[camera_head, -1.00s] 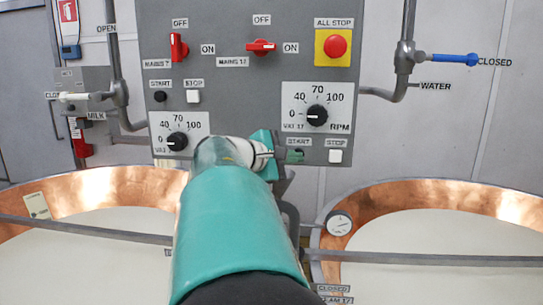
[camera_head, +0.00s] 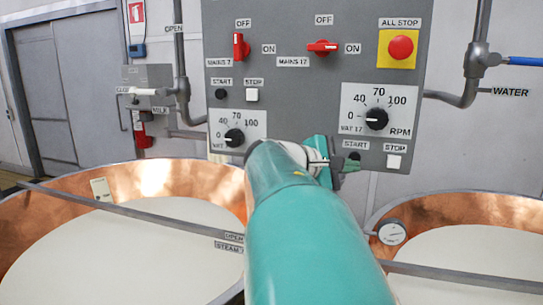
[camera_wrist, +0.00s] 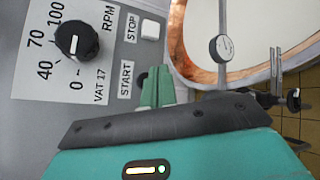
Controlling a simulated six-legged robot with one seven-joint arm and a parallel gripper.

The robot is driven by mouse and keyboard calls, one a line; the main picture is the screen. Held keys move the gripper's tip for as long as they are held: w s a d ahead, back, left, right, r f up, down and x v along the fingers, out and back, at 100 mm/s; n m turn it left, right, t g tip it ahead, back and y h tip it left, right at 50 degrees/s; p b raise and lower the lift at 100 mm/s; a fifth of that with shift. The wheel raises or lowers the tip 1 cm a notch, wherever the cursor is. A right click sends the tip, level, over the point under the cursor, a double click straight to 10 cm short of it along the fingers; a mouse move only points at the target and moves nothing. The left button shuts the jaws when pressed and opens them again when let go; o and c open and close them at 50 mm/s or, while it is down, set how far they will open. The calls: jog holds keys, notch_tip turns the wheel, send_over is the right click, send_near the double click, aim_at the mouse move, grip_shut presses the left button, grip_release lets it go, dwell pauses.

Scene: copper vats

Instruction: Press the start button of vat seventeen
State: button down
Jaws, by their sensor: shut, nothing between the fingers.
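The vat 17 START button is a small dark knob (camera_head: 354,156) under its START label (camera_head: 356,145), low on the grey panel. My gripper (camera_head: 348,165) is shut and empty, its fingertips right at this button and partly covering it. In the wrist view the shut green fingers (camera_wrist: 157,88) lie beside the START label (camera_wrist: 126,79). A dark edge between them may be the button, mostly hidden. I cannot tell whether the fingers touch it. The white STOP button (camera_head: 394,161) is to the right. The vat 17 dial (camera_head: 376,118) points to 0.
Above are the red mains 17 switch (camera_head: 322,47), turned toward ON, and the red ALL STOP button (camera_head: 400,47). Vat 7's controls (camera_head: 221,94) are at left. Copper vats (camera_head: 130,182) with pale liquid and rails stand below. A gauge (camera_head: 391,232) sits at the right vat's rim.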

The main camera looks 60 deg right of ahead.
jog(key=a, duration=0.2)
jog(key=shift+s+a, duration=0.25)
jog(key=shift+a, duration=0.1)
dwell(0.8)
